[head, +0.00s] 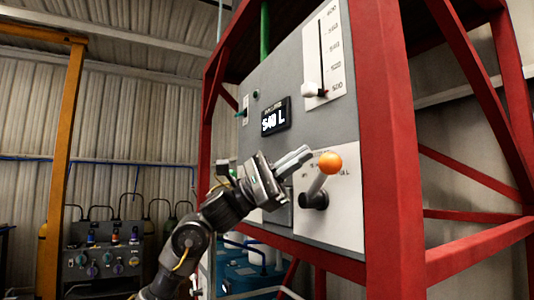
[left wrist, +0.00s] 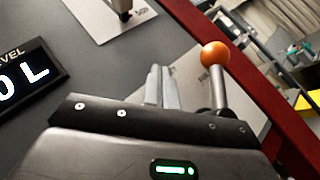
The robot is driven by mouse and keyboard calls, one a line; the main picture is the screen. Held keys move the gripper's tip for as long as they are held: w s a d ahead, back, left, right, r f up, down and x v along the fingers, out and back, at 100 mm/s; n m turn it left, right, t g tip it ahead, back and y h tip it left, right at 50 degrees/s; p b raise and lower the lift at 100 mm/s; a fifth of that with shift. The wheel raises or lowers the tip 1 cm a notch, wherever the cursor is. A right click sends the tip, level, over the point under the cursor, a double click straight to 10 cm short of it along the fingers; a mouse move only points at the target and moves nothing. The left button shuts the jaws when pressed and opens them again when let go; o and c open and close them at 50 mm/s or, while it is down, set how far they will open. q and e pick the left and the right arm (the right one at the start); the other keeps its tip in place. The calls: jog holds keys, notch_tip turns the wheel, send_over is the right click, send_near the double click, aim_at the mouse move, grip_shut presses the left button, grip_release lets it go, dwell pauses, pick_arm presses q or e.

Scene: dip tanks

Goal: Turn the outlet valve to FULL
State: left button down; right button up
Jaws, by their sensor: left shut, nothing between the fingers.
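The outlet valve is a grey lever with an orange ball knob (head: 330,162), on a white plate (head: 345,215) at the lower right of the grey panel. The lever tilts up and to the right from its dark hub (head: 314,200). The plate's lettering is partly hidden and too small to read. My left gripper (head: 306,154) is shut and empty, just left of the knob. In the left wrist view its fingers (left wrist: 158,86) stand left of the orange knob (left wrist: 215,53), with a gap between. My right gripper is not in view.
A display (head: 275,117) reads 540 L. Above right is a slider with a white handle (head: 313,90) on a scale. A red steel frame (head: 378,130) surrounds the panel, its post close right of the valve. Blue containers (head: 250,275) stand below.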

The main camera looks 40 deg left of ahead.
pick_arm(q)
jog(key=s+a+r+b, duration=0.1)
jog(key=s+a+b, duration=0.1)
jog(key=a, duration=0.7)
jog(key=shift+s+a+r, duration=0.25)
jog(key=shift+s+a, duration=0.05)
jog(key=shift+s, duration=0.15)
